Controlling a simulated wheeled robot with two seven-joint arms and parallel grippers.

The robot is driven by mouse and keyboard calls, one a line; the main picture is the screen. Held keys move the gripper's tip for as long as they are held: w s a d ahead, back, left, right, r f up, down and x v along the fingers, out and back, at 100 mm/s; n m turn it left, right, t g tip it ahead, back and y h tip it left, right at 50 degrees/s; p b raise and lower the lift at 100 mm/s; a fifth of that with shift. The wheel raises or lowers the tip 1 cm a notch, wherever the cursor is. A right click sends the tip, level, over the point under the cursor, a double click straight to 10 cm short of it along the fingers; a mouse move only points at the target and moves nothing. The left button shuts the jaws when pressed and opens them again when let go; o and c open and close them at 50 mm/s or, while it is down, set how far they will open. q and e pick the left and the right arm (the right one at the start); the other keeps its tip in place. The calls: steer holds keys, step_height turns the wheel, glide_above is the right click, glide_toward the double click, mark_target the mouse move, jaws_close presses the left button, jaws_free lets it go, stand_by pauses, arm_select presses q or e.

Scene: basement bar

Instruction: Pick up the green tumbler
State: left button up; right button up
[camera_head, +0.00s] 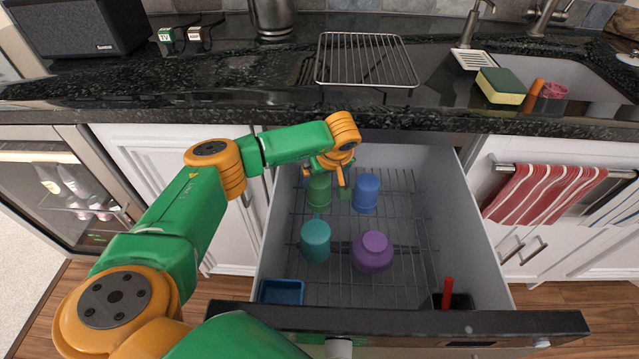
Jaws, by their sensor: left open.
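The green tumbler (319,193) stands on the wire rack inside the open drawer, near its back left. My left gripper (328,187) reaches down into the drawer from the left, open, with its fingers at the tumbler's upper part. The wrist and fingers hide part of the tumbler. I cannot tell whether a finger touches it. My right gripper is not in view.
A blue tumbler (366,192) stands close on the right. A teal tumbler (316,240) and a purple pot (372,252) are nearer the drawer front (400,322). A blue tray (281,292) lies front left. The counter edge (420,118) overhangs the drawer's back.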

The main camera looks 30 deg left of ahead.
mark_target(321, 182)
arm_select(q)
steer(key=x, duration=0.5)
steer(key=shift+s+f, duration=0.1)
steer(key=shift+s, duration=0.15)
steer(key=c, duration=1.5)
